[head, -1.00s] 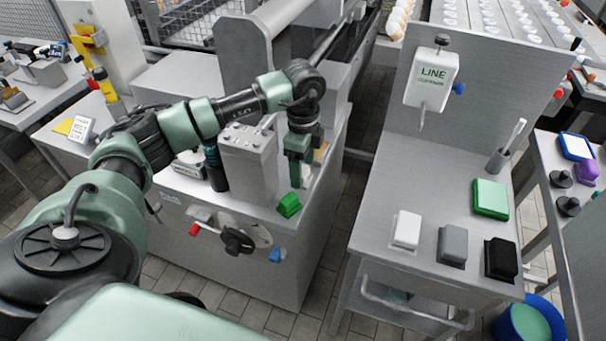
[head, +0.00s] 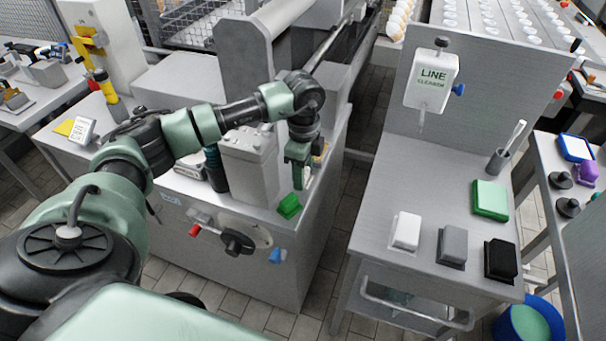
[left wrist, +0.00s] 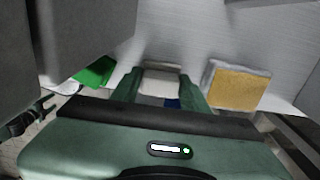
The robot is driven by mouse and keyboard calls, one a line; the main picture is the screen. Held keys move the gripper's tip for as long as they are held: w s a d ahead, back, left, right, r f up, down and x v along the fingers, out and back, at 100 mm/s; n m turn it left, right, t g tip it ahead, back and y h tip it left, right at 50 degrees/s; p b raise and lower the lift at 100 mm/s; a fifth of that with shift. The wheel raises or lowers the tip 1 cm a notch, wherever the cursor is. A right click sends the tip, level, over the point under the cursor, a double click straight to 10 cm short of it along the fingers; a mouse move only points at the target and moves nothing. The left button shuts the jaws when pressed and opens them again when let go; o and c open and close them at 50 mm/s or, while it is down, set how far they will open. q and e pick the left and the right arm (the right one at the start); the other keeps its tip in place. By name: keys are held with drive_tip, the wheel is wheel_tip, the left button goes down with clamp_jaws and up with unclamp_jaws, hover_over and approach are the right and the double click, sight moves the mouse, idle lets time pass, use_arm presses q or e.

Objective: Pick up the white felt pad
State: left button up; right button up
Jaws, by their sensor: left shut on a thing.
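My left gripper (head: 298,175) is low over the right end of the grey machine cabinet. In the left wrist view its two green fingers (left wrist: 160,90) are shut on a pale block, which I take to be the white felt pad (left wrist: 160,80). The pad sits between the fingers, close to the cabinet top. Whether it touches the top cannot be told. In the head view the pad is mostly hidden by the gripper. My right gripper is not in view.
A green block (head: 289,206) lies to the left of the gripper, and a tan-topped pad (left wrist: 238,87) stands close on the right. The metal control box (head: 249,165) rises beside the arm. The right bench holds white (head: 406,231), grey (head: 453,244) and black (head: 500,258) blocks.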

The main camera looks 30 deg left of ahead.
use_arm(q)
wheel_tip(320, 180, up, 20)
idle(0.3)
drive_tip(key=shift+f, duration=0.1)
